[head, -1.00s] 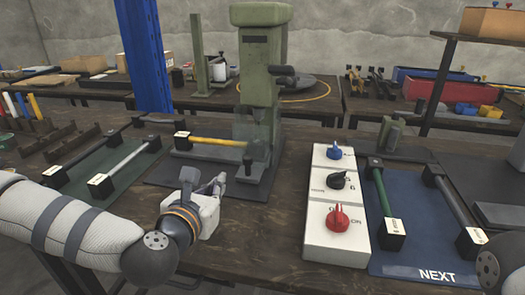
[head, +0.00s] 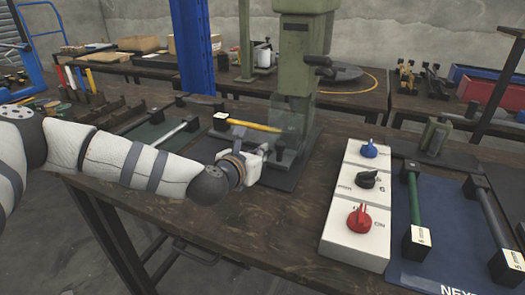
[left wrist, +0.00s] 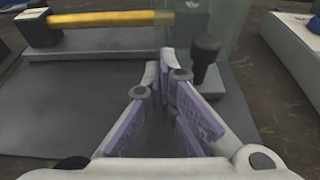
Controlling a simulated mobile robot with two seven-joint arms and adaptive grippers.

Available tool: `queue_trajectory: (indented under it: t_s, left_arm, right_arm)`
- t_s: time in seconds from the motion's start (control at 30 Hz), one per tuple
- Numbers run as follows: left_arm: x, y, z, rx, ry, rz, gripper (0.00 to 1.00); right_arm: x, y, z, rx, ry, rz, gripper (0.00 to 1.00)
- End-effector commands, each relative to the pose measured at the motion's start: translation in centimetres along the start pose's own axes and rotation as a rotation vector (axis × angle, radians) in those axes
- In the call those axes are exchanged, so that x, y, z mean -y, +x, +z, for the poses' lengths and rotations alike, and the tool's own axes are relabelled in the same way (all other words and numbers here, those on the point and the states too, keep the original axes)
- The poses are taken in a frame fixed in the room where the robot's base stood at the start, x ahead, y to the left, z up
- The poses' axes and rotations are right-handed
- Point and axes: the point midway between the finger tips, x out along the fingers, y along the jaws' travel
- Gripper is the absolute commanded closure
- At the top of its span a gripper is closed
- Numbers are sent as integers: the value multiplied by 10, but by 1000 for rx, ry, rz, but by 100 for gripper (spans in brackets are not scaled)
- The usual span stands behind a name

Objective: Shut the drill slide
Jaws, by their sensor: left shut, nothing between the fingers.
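A green press (head: 298,50) stands on a dark base plate on the table. A yellow rod (head: 252,125), with a black-and-white end block on its left, reaches to a clear guard (head: 287,122) under the press. A black knob (left wrist: 206,45) on a short post stands near the guard. No part is marked as the drill slide, so I cannot tell how far it is open. My left gripper (head: 268,152) is at the front of the base plate. In the left wrist view its fingers (left wrist: 165,75) are shut and empty, just left of the knob; contact is unclear. My right gripper is not in view.
A white control box (head: 355,225) with blue, black and red knobs stands to the right. Beyond it is a blue mat (head: 445,235) with a green and a grey rod. A green mat (head: 160,140) lies left. Bare tabletop lies before the press.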

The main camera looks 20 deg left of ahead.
Motion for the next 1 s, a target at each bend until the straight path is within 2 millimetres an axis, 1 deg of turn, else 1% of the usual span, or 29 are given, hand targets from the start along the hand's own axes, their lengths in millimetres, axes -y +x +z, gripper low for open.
queue_trajectory:
  t_s: [0.03,0.17,0.47,0.53,0.63,0.73,0.8,1.0]
  left_arm:
    - [1,5,3,2,1,0,100]
    - [0,12,5,2,0,0,100]
    - [0,12,5,2,-1,0,100]
    - [0,18,4,-1,0,0,100]
    - [0,35,3,-6,1,1,100]
    - [1,47,8,-6,-1,0,100]
    - [1,51,12,-4,-1,-1,100]
    - [0,51,17,1,-1,0,100]
  right_arm:
    - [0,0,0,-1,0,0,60]
    - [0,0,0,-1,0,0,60]
    - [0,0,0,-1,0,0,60]
    - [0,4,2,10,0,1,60]
    - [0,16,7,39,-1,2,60]
    - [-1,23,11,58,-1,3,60]
    - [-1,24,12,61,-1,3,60]
    - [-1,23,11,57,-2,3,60]
